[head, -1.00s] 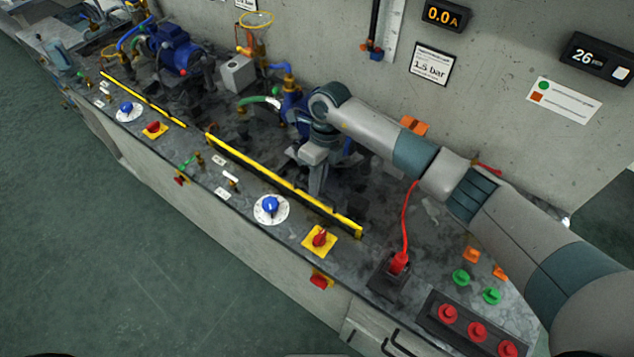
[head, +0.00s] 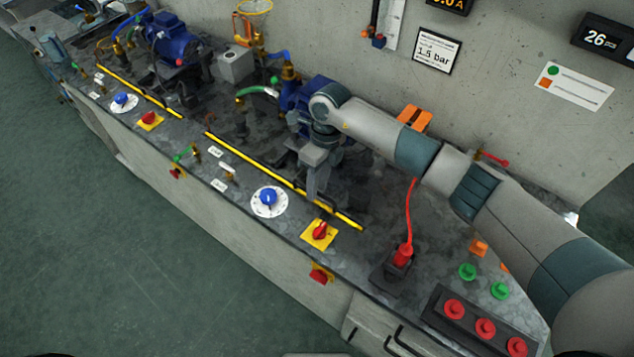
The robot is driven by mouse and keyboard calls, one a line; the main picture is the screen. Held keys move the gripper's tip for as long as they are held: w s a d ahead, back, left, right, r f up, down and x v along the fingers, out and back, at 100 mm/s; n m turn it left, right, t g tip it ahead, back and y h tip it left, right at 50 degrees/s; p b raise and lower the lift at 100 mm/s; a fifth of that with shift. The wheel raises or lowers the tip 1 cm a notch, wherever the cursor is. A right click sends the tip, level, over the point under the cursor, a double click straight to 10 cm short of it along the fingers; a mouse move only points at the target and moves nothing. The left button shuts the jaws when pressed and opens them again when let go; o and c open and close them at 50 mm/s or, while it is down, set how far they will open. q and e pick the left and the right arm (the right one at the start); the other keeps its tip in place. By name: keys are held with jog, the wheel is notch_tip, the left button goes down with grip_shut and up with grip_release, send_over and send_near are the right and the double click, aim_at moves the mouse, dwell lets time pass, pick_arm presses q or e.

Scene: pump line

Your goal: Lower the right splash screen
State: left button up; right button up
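The right splash screen shows as a long yellow-edged strip (head: 262,167) along the front of the bench, behind the blue dial. Only its thin yellow top edge shows clearly, sitting close to the bench top. My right gripper (head: 314,194) points down at the right half of this strip, at or just behind its edge. Its fingertips are small and dark against the bench, so I cannot tell whether they touch the strip or how far apart they are. My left gripper is not in view.
A similar yellow-edged strip (head: 138,90) lies farther left. In front are a blue dial (head: 268,199) and a red switch on a yellow plate (head: 319,233). A blue pump (head: 313,96) stands behind my gripper. A red-cabled plug (head: 402,256) stands to the right.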

jog(key=shift+r, duration=0.15)
